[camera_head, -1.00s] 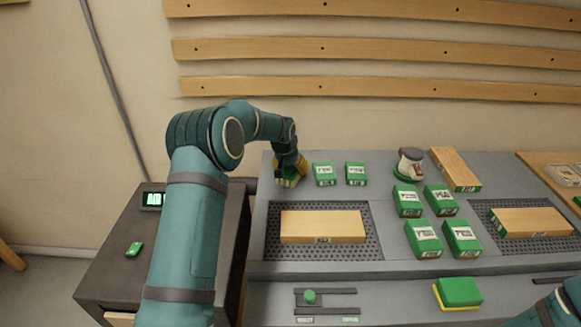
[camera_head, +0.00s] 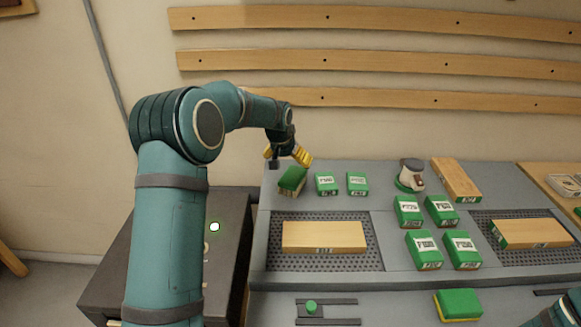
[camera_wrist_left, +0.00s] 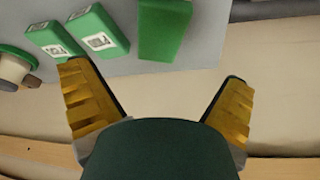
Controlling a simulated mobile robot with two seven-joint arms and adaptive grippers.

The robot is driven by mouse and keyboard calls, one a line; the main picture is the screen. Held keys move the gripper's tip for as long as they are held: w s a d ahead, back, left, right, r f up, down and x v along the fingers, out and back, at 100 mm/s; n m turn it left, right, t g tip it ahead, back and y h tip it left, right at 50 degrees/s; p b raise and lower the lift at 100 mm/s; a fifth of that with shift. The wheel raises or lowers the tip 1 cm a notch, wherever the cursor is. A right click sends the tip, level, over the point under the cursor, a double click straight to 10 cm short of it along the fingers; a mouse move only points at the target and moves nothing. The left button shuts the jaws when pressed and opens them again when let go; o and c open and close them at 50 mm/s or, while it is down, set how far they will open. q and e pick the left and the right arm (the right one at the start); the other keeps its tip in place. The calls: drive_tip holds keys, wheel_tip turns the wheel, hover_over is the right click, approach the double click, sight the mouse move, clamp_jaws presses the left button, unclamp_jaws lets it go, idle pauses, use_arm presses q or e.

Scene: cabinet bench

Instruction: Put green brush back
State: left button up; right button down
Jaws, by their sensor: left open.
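The green brush (camera_head: 292,180), a green-topped block with a paler brown underside, rests on the back left of the grey bench. It also shows in the left wrist view (camera_wrist_left: 163,28), beyond the fingertips and apart from them. My left gripper (camera_head: 287,155) is open and empty just above and behind the brush. Its two yellow fingers are spread wide in the left wrist view (camera_wrist_left: 156,75). Only a part of my right arm shows at the lower right; its gripper is out of view.
Two labelled green boxes (camera_head: 327,184) (camera_head: 357,183) stand right of the brush. Several more stand mid-bench near a dark-and-white rounded object (camera_head: 410,175). A wooden block (camera_head: 324,236) lies on a perforated mat (camera_head: 290,262). A green-and-yellow block (camera_head: 459,304) sits at the front.

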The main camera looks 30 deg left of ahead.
use_arm(q)
drive_tip(key=shift+v, duration=1.1)
